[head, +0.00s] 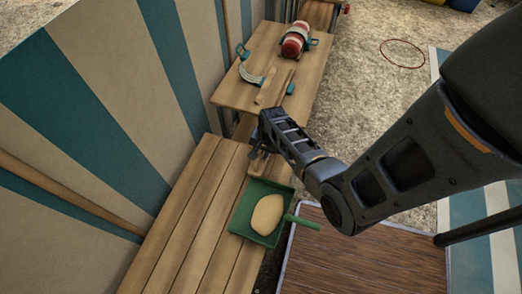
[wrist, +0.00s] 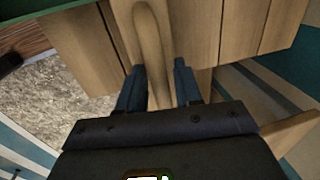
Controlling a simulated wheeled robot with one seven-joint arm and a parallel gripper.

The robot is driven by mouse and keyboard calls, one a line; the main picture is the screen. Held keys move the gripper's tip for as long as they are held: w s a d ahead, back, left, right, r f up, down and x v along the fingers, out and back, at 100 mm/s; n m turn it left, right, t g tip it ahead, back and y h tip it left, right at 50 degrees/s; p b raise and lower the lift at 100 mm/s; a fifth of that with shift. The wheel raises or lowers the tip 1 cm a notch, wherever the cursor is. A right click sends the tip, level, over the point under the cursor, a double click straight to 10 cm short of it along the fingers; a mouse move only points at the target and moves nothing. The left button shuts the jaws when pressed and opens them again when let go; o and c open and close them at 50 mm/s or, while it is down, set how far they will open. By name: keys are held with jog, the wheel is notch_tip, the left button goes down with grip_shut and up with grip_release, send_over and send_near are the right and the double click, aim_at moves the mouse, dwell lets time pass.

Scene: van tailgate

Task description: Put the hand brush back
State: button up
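My gripper (head: 262,150) is low over the far end of the plank bench. In the wrist view its two dark fingers (wrist: 159,82) stand on both sides of a long wooden handle with a rounded end, which looks like the hand brush (wrist: 150,40). The fingers seem to touch its sides. In the head view only a small piece of the hand brush (head: 257,166) shows below the gripper; its bristles are hidden. A green dustpan (head: 240,222) lies on the bench with a pale oval thing (head: 267,214) in it.
The plank bench (head: 180,220) is mostly clear on its left. Beyond a gap, a second wooden table (head: 235,92) carries a red-and-white roll (head: 295,40), a teal curved item (head: 249,76) and wooden pieces. The striped van wall (head: 110,90) borders the left.

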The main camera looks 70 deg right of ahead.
jog(key=shift+o, duration=1.1)
jog(key=shift+r, duration=0.1)
notch_tip(320, 180, up, 11)
jog(key=s+p, duration=0.2)
jog(key=s+a+r+n+t+h, duration=0.1)
jog(key=s+a+r+n+t, duration=0.2)
jog(key=a, duration=0.6)
jog(key=s+a+r+n+t+h, duration=0.2)
jog(key=a+r+n, duration=0.2)
jog(key=a+n, duration=0.3)
jog(key=s+a+r+n+t+y, duration=0.1)
jog(key=s+a+r+n+t, duration=0.1)
jog(key=r, duration=0.6)
jog(key=s+a+r+n+t+y, duration=0.1)
jog(key=s+a+r+n+t, duration=0.2)
jog(key=r, duration=0.6)
jog(key=s+a+r+n+t+y, duration=0.1)
jog(key=s+a+r+n+t, duration=0.1)
jog(key=a+r, duration=0.4)
notch_tip(320, 180, up, 3)
jog(key=shift+s+a+r+n+t, duration=0.15)
jog(key=shift+s+n+t, duration=0.1)
jog(key=shift+n+t, duration=0.4)
